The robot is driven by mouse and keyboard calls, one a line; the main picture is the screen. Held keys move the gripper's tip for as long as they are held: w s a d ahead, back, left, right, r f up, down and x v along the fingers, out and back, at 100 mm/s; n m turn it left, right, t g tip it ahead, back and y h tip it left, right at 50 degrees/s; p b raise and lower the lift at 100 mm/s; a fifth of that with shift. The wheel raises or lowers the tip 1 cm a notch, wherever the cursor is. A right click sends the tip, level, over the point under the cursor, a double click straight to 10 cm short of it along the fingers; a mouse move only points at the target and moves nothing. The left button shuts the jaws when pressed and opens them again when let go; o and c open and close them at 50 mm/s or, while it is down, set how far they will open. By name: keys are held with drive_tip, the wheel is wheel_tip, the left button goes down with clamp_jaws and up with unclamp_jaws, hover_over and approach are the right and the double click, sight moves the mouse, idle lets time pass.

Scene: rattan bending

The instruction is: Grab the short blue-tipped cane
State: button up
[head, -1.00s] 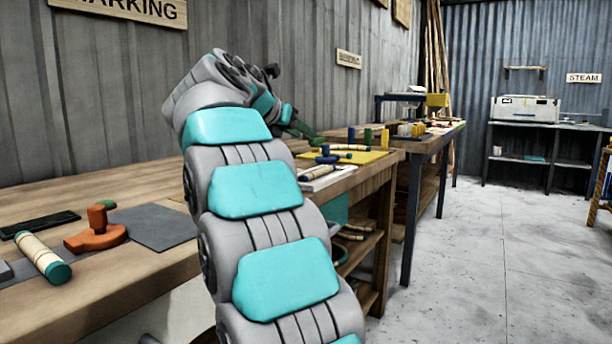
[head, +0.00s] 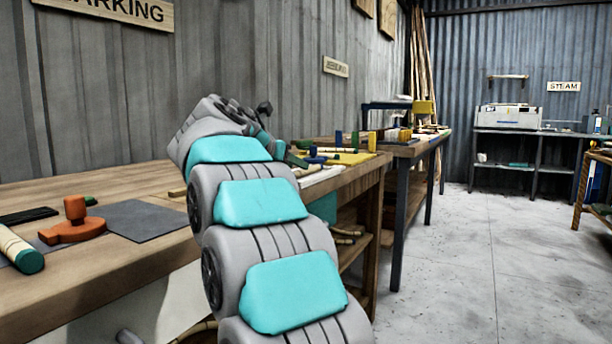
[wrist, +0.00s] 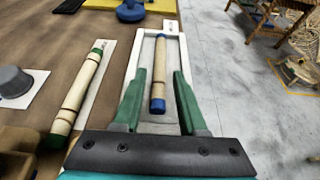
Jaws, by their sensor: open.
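The short blue-tipped cane (wrist: 159,72) is pale with a blue tip at each end. In the wrist view it lies lengthwise in a white-rimmed tray (wrist: 133,62). My gripper (wrist: 160,82) has green fingers, spread apart on either side of the cane's near half, with visible gaps. Nothing is held. Whether the fingertips are down at the cane's height is hard to tell. In the head view my gripper (head: 296,160) is over the bench's far right end, mostly behind my arm, and I cannot make out the cane clearly there.
A longer green-tipped cane (wrist: 80,95) lies left of the tray on a pale strip. A blue tool (wrist: 130,10) stands beyond, by a yellow mat (wrist: 160,5). An orange tool (head: 70,222) and grey mat (head: 145,222) lie on the near bench.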

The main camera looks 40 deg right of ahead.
sight(306, 172)
drive_tip(key=b+x, duration=0.1)
drive_tip(key=x, duration=0.4)
clamp_jaws()
idle(0.3)
